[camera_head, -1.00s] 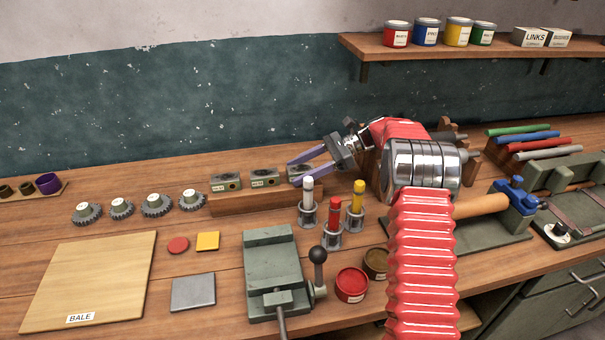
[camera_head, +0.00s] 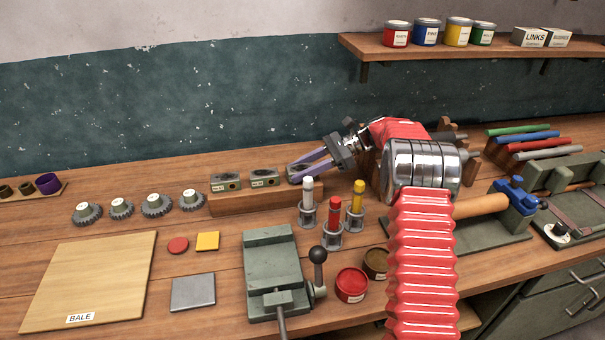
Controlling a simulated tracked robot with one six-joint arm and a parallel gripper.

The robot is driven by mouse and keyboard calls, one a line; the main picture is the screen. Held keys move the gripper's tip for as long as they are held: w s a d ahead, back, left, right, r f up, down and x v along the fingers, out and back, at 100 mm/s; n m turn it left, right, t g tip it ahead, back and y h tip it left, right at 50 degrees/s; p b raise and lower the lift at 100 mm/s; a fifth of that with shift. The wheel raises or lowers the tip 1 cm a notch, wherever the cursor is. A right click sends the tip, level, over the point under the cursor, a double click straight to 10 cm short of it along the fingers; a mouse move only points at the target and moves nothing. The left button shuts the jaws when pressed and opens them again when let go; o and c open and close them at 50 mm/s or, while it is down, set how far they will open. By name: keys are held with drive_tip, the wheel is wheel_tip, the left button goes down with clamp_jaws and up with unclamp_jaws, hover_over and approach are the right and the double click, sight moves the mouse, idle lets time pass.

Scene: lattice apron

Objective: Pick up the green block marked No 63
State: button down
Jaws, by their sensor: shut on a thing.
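Three grey-green blocks with pale labels stand in a row on a wooden rail: a left block (camera_head: 225,182), a middle block (camera_head: 264,178) and a right block (camera_head: 296,179). The labels are too small for me to read the numbers, so I cannot tell which is No 63. My gripper (camera_head: 302,171) reaches in from the right, and its two purple fingers are shut on the right block. The fingers partly cover that block. It is still at the rail's right end; I cannot tell whether it touches the rail.
Three upright capped tubes (camera_head: 332,215) in holders stand just in front of the wooden rail (camera_head: 250,200). Several gears (camera_head: 156,205) lie to its left. A green vise (camera_head: 272,262) stands nearer. The wooden board marked BALE (camera_head: 95,275) is at front left. A shelf (camera_head: 480,48) hangs above right.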

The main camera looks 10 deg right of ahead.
sight(301, 168)
drive_tip(key=shift+r, duration=0.15)
wheel_tip(301, 168, up, 10)
drive_tip(key=shift+f, duration=0.1)
idle(0.6)
idle(0.6)
